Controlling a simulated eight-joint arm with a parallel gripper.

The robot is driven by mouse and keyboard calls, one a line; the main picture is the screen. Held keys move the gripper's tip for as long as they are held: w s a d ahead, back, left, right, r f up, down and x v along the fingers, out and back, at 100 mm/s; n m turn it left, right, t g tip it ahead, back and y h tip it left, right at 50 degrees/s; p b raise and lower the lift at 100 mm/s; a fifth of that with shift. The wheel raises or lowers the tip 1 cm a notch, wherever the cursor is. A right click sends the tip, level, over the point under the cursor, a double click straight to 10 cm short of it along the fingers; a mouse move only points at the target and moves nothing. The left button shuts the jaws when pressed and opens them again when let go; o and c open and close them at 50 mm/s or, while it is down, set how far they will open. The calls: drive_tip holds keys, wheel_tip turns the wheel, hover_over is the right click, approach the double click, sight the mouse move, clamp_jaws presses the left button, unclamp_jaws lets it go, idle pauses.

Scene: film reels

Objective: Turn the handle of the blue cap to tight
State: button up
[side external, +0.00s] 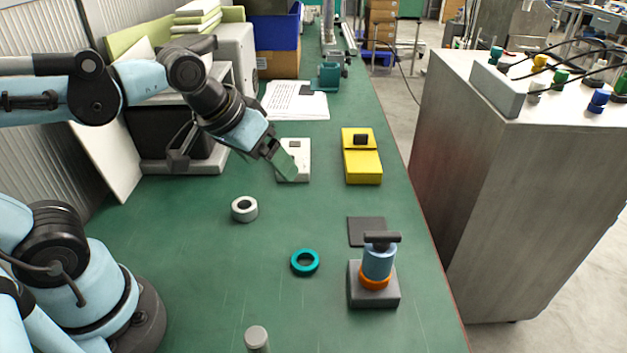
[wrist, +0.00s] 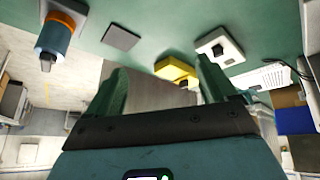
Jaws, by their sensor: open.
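The blue cap (side external: 378,264) sits upright on an orange ring (side external: 374,284) above a grey square base (side external: 372,300), at the table's right front. Its dark handle (side external: 382,238) is a bar across the top, pointing left-right in the side view. In the wrist view the blue cap (wrist: 54,36) and its handle (wrist: 46,62) show at the upper left. My gripper (side external: 284,166) is open and empty, well behind and left of the cap, over the white box. Its two green fingers stand apart in the wrist view (wrist: 160,84). Any tightness marks are too small to tell.
A white box (side external: 302,148) and a yellow device (side external: 362,166) stand behind the cap. A dark flat pad (side external: 366,231) lies just behind the base. A teal ring (side external: 305,262), a white ring (side external: 244,209) and a grey cylinder (side external: 257,338) are to the left. Green table between is clear.

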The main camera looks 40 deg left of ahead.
drive_tip(key=w+d+r+n+g, duration=0.35)
drive_tip(key=d+r, duration=0.25)
drive_tip(key=d, duration=0.3)
drive_tip(key=r+n+g, duration=0.2)
drive_tip(key=n+g, duration=0.1)
drive_tip(key=n, duration=0.1)
hover_over(383, 234)
wheel_tip(383, 234, down, 12)
drive_tip(key=shift+r, duration=0.1)
drive_tip(key=shift+c, duration=0.4)
drive_tip(key=c, duration=1)
